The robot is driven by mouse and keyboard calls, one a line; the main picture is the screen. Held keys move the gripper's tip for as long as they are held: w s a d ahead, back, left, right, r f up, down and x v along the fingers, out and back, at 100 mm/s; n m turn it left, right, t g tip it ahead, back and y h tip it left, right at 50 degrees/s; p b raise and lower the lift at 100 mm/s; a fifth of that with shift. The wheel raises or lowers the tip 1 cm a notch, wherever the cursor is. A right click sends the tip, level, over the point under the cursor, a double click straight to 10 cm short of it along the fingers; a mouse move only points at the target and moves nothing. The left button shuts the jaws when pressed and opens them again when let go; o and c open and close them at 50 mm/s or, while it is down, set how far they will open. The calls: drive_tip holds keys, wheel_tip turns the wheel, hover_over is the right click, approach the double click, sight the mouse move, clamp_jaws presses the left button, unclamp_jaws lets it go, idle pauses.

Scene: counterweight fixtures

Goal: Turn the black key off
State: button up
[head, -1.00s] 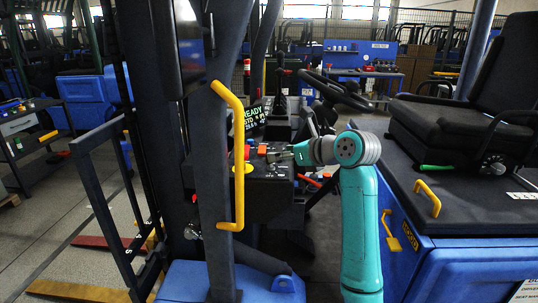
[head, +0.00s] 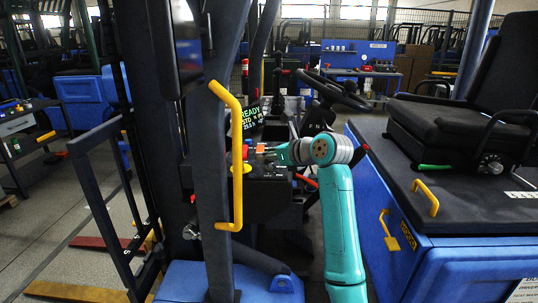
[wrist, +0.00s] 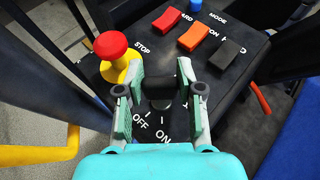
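The black key (wrist: 160,88) stands up from the dark control panel in the middle of the wrist view. White OFF and ON marks (wrist: 150,130) are printed on the panel on the near side of it. My gripper (wrist: 161,76) is open, with one finger on each side of the key. A gap shows between the left finger and the key; the right finger is very close, and I cannot tell whether it touches. In the head view my gripper (head: 281,153) is over the panel, and the key is hidden there.
A red STOP button (wrist: 110,45) on a yellow base is left of the key. Red (wrist: 167,18), orange (wrist: 194,37) and black (wrist: 226,54) rocker switches lie beyond and right. A yellow handrail (head: 238,165) stands left of my arm. A steering wheel (head: 335,90) is behind.

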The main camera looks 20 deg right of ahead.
drive_tip(key=shift+n+g+y, duration=0.3)
drive_tip(key=shift+n+y, duration=0.1)
drive_tip(key=shift+y, duration=0.1)
drive_tip(key=shift+c, duration=0.3)
drive_tip(key=shift+d+n+g+y, duration=0.1)
drive_tip(key=shift+n+g+y, duration=0.2)
drive_tip(key=shift+n+y, duration=0.25)
drive_tip(key=n+g+y, duration=0.4)
drive_tip(key=n, duration=0.1)
drive_tip(key=shift+n+g, duration=0.25)
drive_tip(key=shift+g, duration=0.15)
drive_tip(key=o, duration=1.2)
drive_tip(key=shift+c, duration=0.2)
drive_tip(key=v, duration=1.1)
drive_tip(key=shift+d, duration=0.4)
drive_tip(key=shift+r, duration=0.15)
